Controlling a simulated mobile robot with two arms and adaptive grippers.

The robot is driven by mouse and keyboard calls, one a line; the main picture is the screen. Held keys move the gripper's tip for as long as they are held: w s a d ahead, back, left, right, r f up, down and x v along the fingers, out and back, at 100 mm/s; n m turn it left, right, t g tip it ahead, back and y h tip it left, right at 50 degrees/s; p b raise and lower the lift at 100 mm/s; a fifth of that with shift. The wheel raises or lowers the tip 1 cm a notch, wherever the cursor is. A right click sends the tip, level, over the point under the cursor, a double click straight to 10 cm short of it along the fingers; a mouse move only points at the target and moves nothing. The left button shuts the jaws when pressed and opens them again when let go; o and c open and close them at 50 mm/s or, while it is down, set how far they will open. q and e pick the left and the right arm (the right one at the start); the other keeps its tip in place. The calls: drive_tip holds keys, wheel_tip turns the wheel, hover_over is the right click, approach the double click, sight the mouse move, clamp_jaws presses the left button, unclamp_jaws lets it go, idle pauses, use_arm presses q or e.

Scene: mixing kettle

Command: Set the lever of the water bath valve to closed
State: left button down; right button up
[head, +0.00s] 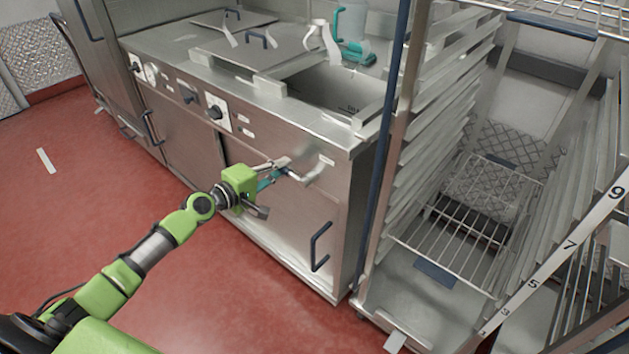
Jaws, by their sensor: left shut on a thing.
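The water bath valve (307,172) is a silver spout fitting on the front of the steel counter unit, near its right end. Its lever (270,180) has a teal grip that points left from the valve, towards my gripper. My left gripper (272,182) reaches in from the left and is shut on the lever, with a finger on either side of it. The fingers partly cover the lever and its joint with the valve, so its exact angle is hard to tell. My right gripper is out of view.
A steel water bath (340,92) with lids pushed left is in the counter top. Knobs (214,113) sit on its front panel, and a dark door handle (320,246) is below the valve. A tall tray rack (440,130) stands close on the right. Red floor is free at left.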

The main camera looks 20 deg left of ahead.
use_arm(q)
drive_tip(key=shift+f+n, duration=0.3)
drive_tip(key=shift+f, duration=0.35)
drive_tip(key=c, duration=1.9)
unclamp_jaws()
drive_tip(key=shift+r, duration=0.15)
drive_tip(key=shift+s+r, duration=0.1)
drive_tip(key=shift+r, duration=0.1)
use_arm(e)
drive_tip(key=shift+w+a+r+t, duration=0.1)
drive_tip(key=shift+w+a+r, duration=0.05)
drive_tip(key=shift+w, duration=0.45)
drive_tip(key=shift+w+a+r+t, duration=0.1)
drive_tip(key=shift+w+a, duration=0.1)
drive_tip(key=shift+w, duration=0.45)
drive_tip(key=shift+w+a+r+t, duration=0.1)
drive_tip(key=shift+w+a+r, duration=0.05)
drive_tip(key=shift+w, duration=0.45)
use_arm(q)
drive_tip(key=v, duration=0.6)
drive_tip(key=shift+s+a+r, duration=0.1)
drive_tip(key=shift+s+a, duration=0.1)
drive_tip(key=shift+s, duration=0.15)
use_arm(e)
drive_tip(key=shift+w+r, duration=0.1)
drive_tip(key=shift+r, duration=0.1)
